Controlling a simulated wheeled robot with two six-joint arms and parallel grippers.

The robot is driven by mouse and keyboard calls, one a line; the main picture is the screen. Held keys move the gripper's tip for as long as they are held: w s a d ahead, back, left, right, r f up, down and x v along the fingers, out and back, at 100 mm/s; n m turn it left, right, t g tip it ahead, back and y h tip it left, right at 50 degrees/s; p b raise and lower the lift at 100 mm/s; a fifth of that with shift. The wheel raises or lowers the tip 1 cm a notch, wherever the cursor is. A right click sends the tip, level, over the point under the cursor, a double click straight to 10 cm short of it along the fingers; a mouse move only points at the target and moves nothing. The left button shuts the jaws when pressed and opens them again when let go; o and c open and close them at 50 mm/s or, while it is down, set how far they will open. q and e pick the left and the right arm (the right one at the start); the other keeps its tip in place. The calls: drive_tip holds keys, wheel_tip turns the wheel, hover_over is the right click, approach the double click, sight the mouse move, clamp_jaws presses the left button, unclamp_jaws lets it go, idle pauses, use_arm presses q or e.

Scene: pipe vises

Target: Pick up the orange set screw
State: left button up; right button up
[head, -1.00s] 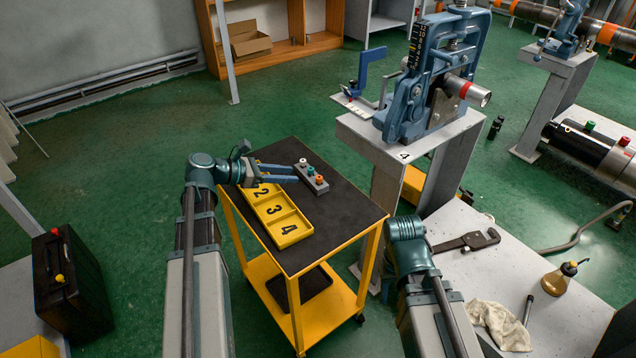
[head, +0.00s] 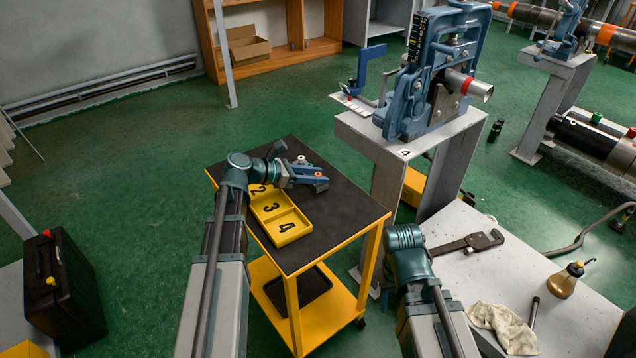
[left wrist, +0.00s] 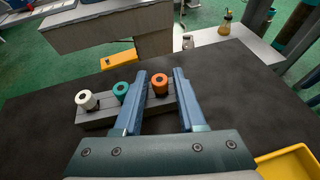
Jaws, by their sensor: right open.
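The orange set screw (left wrist: 160,84) stands upright in a grey block (left wrist: 97,117), at the right end of a row with a white and a teal one in the left wrist view. In the head view the orange screw (head: 318,174) shows beside the blue fingers. My left gripper (left wrist: 160,78) is open, with one finger on each side of the orange screw and a gap on both sides. It also shows low over the black tabletop in the head view (head: 318,177).
The teal screw (left wrist: 121,92) stands close to the left finger, and the white screw (left wrist: 87,99) is farther left. A yellow numbered tray (head: 287,228) lies on the cart (head: 335,222). A vise stand (head: 375,150) rises behind the cart. The tabletop to the right is clear.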

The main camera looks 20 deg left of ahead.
use_arm(q)
drive_tip(key=shift+w+d+f, duration=0.15)
drive_tip(key=shift+w+d, duration=0.15)
clamp_jaws()
idle(0.3)
